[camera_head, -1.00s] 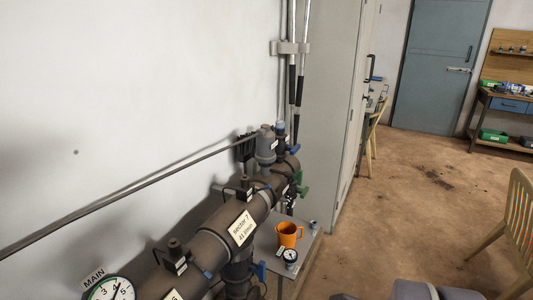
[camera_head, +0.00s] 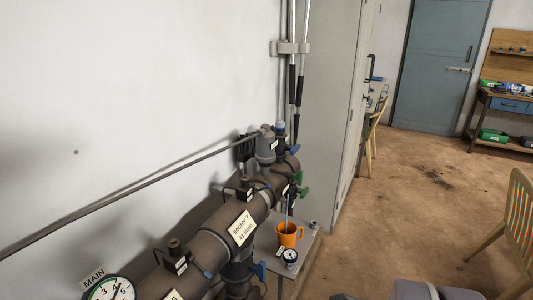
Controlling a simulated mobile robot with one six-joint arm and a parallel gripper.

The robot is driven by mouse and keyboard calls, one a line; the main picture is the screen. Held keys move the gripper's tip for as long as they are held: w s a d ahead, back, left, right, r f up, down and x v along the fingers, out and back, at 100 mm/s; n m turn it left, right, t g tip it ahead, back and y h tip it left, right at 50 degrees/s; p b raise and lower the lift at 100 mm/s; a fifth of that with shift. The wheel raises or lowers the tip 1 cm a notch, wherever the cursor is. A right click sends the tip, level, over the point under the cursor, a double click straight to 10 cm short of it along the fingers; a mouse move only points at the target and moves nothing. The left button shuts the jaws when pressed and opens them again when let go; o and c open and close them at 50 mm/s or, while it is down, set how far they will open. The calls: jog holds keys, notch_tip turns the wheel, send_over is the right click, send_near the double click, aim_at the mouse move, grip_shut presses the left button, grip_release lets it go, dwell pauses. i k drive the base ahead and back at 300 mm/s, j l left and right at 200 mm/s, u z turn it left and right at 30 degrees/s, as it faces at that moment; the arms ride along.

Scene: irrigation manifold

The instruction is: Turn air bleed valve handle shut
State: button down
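A grey upright cylinder (camera_head: 266,146), like an air vent, stands on the far end of the brown manifold pipe. A small blue handle (camera_head: 294,149) sticks out to the right near it, and a green handle (camera_head: 303,191) sits lower down. Another blue handle (camera_head: 259,270) is lower at the front. I cannot read which one is labelled as the air bleed valve handle, nor its exact angle. My gripper does not show clearly; only grey rounded parts, likely mine, show at the bottom right.
An orange mug (camera_head: 288,234) and a small dial (camera_head: 290,256) are on a grey stand beside the pipe. The MAIN gauge (camera_head: 110,290) is at bottom left. A grey cabinet (camera_head: 330,110) rises behind. A wooden chair (camera_head: 515,215) stands right; the brown floor between is open.

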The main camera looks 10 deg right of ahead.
aim_at(299, 178)
jog(key=i+l, duration=0.2)
jog(key=i, duration=0.2)
jog(key=i+l, duration=0.45)
jog(key=i, duration=0.3)
